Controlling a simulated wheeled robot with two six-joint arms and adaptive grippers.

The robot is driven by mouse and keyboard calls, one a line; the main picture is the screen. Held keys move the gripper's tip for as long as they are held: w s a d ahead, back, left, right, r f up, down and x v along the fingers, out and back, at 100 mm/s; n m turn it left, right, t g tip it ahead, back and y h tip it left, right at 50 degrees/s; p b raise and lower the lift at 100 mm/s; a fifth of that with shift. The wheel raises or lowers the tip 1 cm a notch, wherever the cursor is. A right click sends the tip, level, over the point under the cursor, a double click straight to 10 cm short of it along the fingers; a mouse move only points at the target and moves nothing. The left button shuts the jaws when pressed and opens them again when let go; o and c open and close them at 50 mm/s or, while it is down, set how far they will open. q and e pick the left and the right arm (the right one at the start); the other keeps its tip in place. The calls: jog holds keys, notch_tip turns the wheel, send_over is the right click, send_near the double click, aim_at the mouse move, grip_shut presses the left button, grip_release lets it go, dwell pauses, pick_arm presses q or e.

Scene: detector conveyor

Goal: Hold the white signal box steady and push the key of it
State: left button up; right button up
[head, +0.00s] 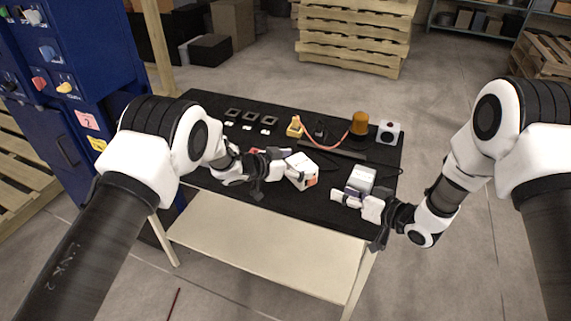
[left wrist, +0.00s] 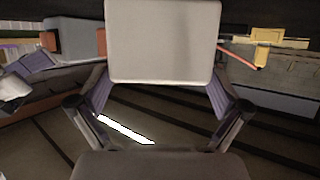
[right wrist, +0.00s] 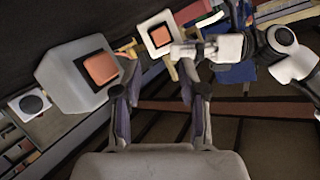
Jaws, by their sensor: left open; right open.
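The white signal box (head: 298,168) is over the front middle of the black table, with an orange key on its right side. It fills the space ahead of my left gripper (head: 280,162), whose open fingers are at its sides; contact is unclear. In the left wrist view its pale face (left wrist: 160,40) hides what lies beyond. In the right wrist view the box (right wrist: 150,24) shows its square orange key (right wrist: 160,36) facing my right gripper. My right gripper (head: 346,198) is open and empty, to the right of the box and apart from it.
A grey box (head: 360,177) with an orange key (right wrist: 100,67) stands just beyond my right gripper. An amber beacon (head: 359,123), a white box with a round black button (head: 388,132) and a yellow part (head: 294,126) stand farther back. A blue cabinet (head: 80,70) is at left.

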pick_arm(q)
jog(key=shift+w+d+f, duration=0.3)
jog(key=shift+w+d, duration=0.15)
jog(key=shift+d, duration=0.05)
jog(key=c, duration=1.1)
jog(key=shift+s, duration=0.1)
jog(key=shift+c, duration=0.2)
pick_arm(e)
grip_shut()
pick_arm(q)
jog(key=shift+f, duration=0.1)
